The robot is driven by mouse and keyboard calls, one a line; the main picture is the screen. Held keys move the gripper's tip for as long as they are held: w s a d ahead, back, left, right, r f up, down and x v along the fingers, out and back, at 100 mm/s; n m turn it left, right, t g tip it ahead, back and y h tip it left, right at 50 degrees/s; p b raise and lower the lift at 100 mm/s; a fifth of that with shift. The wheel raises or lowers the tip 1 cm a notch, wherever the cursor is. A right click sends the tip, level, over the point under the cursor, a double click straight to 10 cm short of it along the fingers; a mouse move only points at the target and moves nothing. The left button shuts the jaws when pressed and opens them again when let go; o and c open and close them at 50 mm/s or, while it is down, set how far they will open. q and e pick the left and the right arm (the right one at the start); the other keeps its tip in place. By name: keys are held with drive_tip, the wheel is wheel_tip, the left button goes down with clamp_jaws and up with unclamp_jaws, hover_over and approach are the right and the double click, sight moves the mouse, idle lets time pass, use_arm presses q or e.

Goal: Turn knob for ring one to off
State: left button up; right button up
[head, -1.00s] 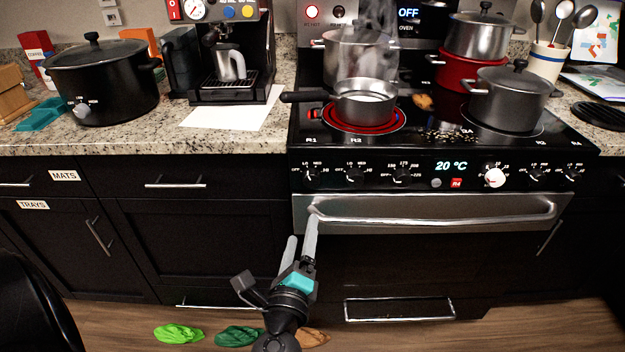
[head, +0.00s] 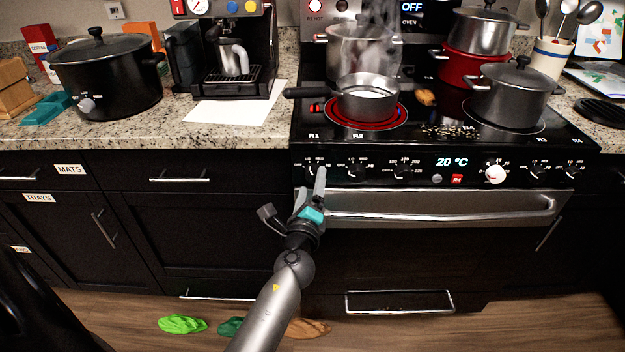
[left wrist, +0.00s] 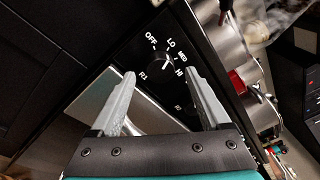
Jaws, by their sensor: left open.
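The ring one knob, a black dial marked R1, shows in the left wrist view (left wrist: 161,60) with OFF, LO, MED and HI around it. Its white mark seems to point towards HI. In the head view the knob (head: 313,172) is at the left end of the stove's control panel, partly behind my fingers. My left gripper (head: 308,190) is open just in front of and below the knob. In the left wrist view the gripper's fingers (left wrist: 160,76) lie either side of the knob's line, with no visible contact. My right gripper is not in view.
A saucepan (head: 367,104) stands on a glowing red ring, its handle pointing left. A steaming pot (head: 350,55) is behind it. The oven handle (head: 440,212) runs just below the panel, close to my gripper. More knobs (head: 357,170) line the panel to the right.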

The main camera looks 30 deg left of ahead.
use_arm(q)
drive_tip(key=shift+x, duration=1.1)
clamp_jaws()
